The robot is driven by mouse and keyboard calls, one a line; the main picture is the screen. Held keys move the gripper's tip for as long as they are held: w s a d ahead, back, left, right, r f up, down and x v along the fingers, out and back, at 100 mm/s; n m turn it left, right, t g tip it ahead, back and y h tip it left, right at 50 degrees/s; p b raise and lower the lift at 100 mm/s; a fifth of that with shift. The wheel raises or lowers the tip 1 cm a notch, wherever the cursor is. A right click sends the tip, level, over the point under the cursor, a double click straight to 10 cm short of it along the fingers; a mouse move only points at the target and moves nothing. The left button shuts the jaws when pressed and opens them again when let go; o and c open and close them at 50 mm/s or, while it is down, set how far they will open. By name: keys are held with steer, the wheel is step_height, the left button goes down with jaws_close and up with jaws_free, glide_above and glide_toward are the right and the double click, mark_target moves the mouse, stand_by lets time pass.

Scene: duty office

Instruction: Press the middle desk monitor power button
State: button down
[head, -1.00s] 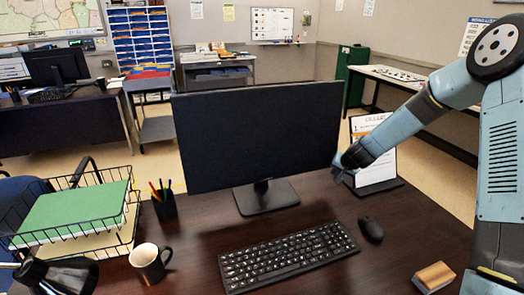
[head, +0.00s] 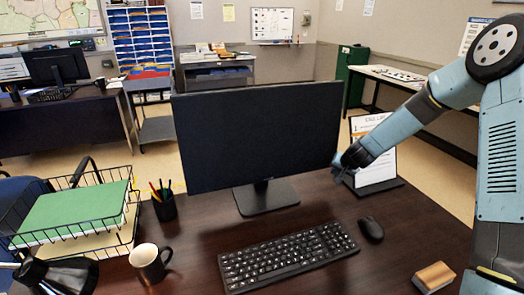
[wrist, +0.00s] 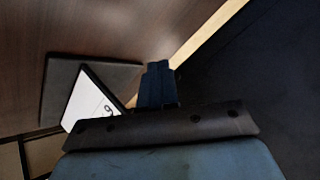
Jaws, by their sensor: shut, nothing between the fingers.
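The black desk monitor (head: 258,135) stands upright on its stand (head: 266,196) in the middle of the desk, its screen dark. My gripper (head: 340,172) is at the monitor's lower right edge; whether it touches cannot be told. In the wrist view my gripper's fingers (wrist: 158,80) are together with nothing between them. The dark surface along the right of the wrist view looks like the monitor (wrist: 255,90). No power button can be made out in either view.
A clipboard on a stand (head: 376,150) is right behind my gripper, close to it. A keyboard (head: 288,256), mouse (head: 371,229), mug (head: 150,262), pen cup (head: 164,206) and wire tray (head: 75,245) are on the desk (head: 325,208). A small wooden-topped block (head: 434,276) lies at the front right.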

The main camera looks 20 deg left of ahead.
steer(key=shift+w+a, duration=0.25)
steer(key=shift+w, duration=0.15)
steer(key=shift+w+a, duration=0.1)
stand_by(0.5)
steer(key=shift+s+d+r, duration=0.1)
steer(key=shift+s+d, duration=0.3)
steer(key=shift+s, duration=0.1)
stand_by(0.3)
steer(key=shift+s+d+r, duration=0.1)
steer(key=shift+s+d, duration=0.45)
steer(key=shift+s, duration=0.25)
steer(key=shift+s+d+r, duration=0.1)
steer(key=shift+s+d, duration=0.5)
steer(key=shift+s, duration=0.25)
steer(key=shift+s+d, duration=0.55)
steer(key=shift+s, duration=0.25)
